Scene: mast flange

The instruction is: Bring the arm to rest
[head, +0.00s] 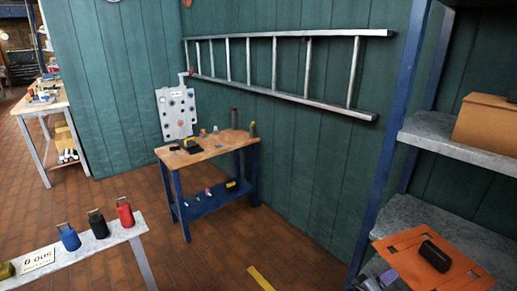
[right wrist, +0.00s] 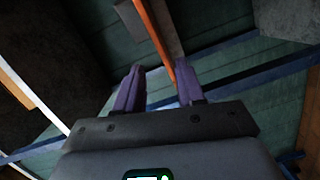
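My right gripper (head: 388,278) shows only in small part at the bottom right of the head view, by the near edge of an orange plate (head: 408,262). In the right wrist view its two purple fingers (right wrist: 158,90) stand apart. The orange plate's edge (right wrist: 155,28) appears as a thin strip running down between them, nearer the right finger. The fingers do not close on it. Whether the strip lies within the gap or beyond the tips, I cannot tell. A black block (head: 436,256) sits on the plate. My left gripper is not in view.
A grey shelf (head: 420,208) in a blue frame fills the right, with a cardboard box (head: 485,122) on its upper board. A wooden-topped workbench (head: 232,139) stands by the green wall. A grey bench (head: 98,244) with coloured containers is at lower left.

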